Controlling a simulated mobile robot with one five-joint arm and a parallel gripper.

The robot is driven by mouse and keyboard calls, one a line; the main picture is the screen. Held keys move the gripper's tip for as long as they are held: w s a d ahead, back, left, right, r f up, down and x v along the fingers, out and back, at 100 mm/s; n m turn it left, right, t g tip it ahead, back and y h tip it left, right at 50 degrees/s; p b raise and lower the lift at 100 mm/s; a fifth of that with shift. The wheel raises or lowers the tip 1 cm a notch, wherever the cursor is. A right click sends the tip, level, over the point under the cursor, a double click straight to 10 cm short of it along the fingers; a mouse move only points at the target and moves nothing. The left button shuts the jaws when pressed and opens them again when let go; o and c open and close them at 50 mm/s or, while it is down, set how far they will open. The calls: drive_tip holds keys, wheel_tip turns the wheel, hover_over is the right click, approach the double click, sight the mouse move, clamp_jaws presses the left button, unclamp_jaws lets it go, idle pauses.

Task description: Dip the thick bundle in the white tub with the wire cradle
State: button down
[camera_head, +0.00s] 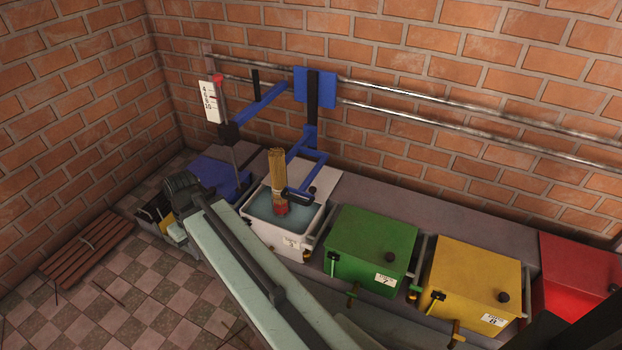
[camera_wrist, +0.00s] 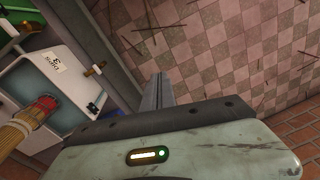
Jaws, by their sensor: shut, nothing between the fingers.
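The white tub (camera_head: 251,233) stands open in the row and holds bluish liquid. It also shows at the left of the wrist view (camera_wrist: 68,90). The thick tan bundle (camera_head: 277,165) stands roughly upright over the tub, its red lower end at the liquid; whether it is under the surface I cannot tell. The bundle also shows in the wrist view (camera_wrist: 15,131). A blue frame (camera_head: 310,158) with a dark bar reaches over the tub beside the bundle. I cannot make out the wire cradle clearly. My gripper (camera_wrist: 158,92) is shut and empty, apart from the bundle, over the floor in front of the tubs.
A green lidded box (camera_head: 370,240), a yellow one (camera_head: 473,275) and a red one (camera_head: 575,268) continue the row rightward. A blue box (camera_head: 215,172) stands left of the white tub. Metal rails (camera_head: 420,117) run along the brick wall. A wooden slatted board (camera_head: 88,247) lies on the tiled floor.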

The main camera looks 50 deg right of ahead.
drive_tip(key=s+d+r+t+y+p, duration=0.1)
drive_tip(key=d+r+p, duration=0.15)
drive_tip(key=d, duration=0.55)
drive_tip(key=s+d+r+n+t+y+p, duration=0.1)
drive_tip(key=d+r+t, duration=0.15)
drive_tip(key=d, duration=0.65)
drive_tip(key=s+d+r+t+y+p, duration=0.1)
drive_tip(key=s+d+r, duration=0.15)
drive_tip(key=d, duration=0.55)
drive_tip(key=s+d+r+n+t+h+p, duration=0.15)
drive_tip(key=s+d+r, duration=0.3)
drive_tip(key=d, duration=0.45)
drive_tip(key=s+d+r+t+p, duration=0.1)
drive_tip(key=s+d+r+t, duration=0.15)
drive_tip(key=s+d, duration=0.4)
drive_tip(key=b, duration=1)
approach(302, 185)
drive_tip(key=w+r+x, duration=0.1)
drive_tip(key=x, duration=0.4)
drive_tip(key=shift+s+a+f+b, duration=0.1)
drive_tip(key=shift+s+f+b, duration=0.2)
drive_tip(key=shift+f+b, duration=0.4)
wheel_tip(302, 185, down, 8)
drive_tip(key=b, duration=0.7)
drive_tip(key=shift+b, duration=0.4)
drive_tip(key=shift+r, duration=0.15)
